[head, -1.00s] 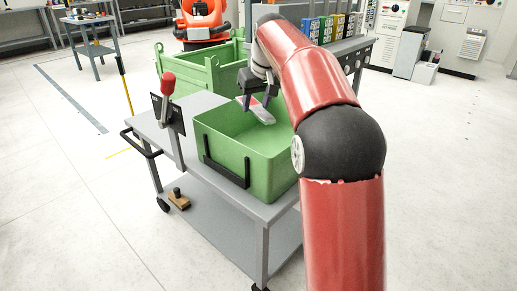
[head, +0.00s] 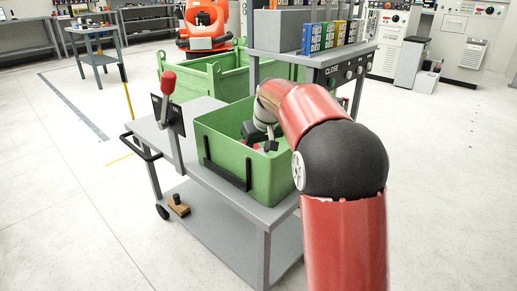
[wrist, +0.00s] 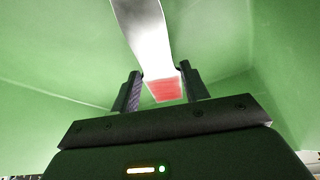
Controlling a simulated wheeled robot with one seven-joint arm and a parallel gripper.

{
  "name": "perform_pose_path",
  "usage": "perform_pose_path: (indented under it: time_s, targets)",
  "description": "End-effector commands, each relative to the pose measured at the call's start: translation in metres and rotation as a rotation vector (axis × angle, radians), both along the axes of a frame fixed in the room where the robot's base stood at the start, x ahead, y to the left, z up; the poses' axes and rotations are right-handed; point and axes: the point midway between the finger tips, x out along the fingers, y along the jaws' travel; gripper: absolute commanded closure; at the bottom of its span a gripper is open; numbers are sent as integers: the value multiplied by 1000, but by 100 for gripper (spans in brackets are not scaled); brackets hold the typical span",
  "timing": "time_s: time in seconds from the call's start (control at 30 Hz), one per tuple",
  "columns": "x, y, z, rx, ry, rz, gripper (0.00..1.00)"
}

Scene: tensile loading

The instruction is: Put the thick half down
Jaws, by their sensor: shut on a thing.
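My gripper (head: 262,138) is inside the green bin (head: 226,153) on the cart, low between its walls. In the wrist view my gripper (wrist: 161,88) is shut on the thick half (wrist: 148,35), a flat silvery metal piece with a red part between the fingers. The piece extends away from the fingers towards the top of the picture. In the head view the front wall and my gripper hide most of it. I cannot tell whether it touches the bin floor.
The bin stands on a grey cart (head: 205,104) with a red-knobbed lever (head: 168,82) left of the bin. A larger green crate (head: 228,82) and a bench with coloured boxes (head: 325,35) stand behind. A wooden block with a dark knob (head: 178,207) sits on the lower shelf.

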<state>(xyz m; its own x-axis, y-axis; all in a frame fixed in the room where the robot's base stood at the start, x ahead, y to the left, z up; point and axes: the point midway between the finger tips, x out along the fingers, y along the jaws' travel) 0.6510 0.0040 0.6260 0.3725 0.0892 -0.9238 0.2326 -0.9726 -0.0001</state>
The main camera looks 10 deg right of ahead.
Motion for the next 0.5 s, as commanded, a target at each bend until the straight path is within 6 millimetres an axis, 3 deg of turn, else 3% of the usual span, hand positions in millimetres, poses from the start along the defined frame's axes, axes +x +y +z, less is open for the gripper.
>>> perform_pose_path:
  time_s: [0.5]
  targets:
    - [0,0,-11,0,0,1,82]
